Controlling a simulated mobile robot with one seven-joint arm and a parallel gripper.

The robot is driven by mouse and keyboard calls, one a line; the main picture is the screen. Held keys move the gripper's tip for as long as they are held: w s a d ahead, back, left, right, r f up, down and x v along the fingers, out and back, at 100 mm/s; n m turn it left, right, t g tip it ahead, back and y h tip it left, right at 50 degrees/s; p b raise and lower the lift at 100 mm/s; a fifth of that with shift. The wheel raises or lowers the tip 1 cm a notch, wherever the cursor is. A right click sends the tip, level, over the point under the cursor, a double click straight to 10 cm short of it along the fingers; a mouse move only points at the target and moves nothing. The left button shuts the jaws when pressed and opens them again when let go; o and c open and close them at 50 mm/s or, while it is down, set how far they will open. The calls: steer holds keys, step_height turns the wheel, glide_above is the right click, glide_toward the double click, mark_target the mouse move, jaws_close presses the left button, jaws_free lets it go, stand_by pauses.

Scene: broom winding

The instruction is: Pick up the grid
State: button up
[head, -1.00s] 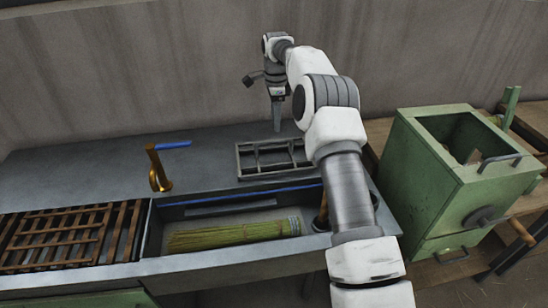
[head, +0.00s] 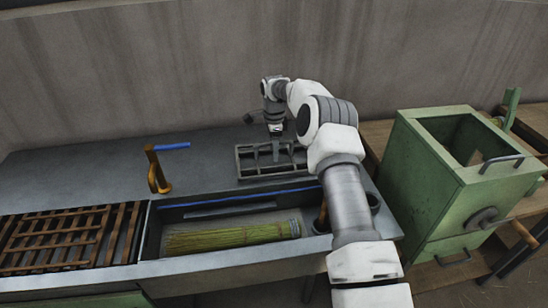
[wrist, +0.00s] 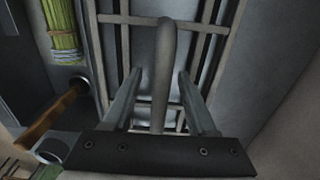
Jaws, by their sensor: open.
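The grid (head: 252,172) is a grey metal frame with crossbars, lying on the metal counter behind the sink. In the wrist view the grid (wrist: 122,19) lies beneath my gripper, and a rounded grey bar, which looks like its handle (wrist: 162,75), runs between the two fingers. My gripper (wrist: 157,75) is open, with one finger on each side of that bar. In the head view my gripper (head: 276,155) points down over the middle of the grid. I cannot tell whether the fingers touch it.
The sink holds a bundle of green straw (head: 225,237). A brass tap with a blue lever (head: 157,172) stands left of the grid. A brown wooden rack (head: 60,238) lies at the left. A green box machine (head: 425,185) stands at the right. A wooden handle (wrist: 58,112) shows in the wrist view.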

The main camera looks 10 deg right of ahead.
steer(key=shift+r, duration=0.1)
jaws_close()
steer(key=shift+r, duration=0.1)
stand_by(1.1)
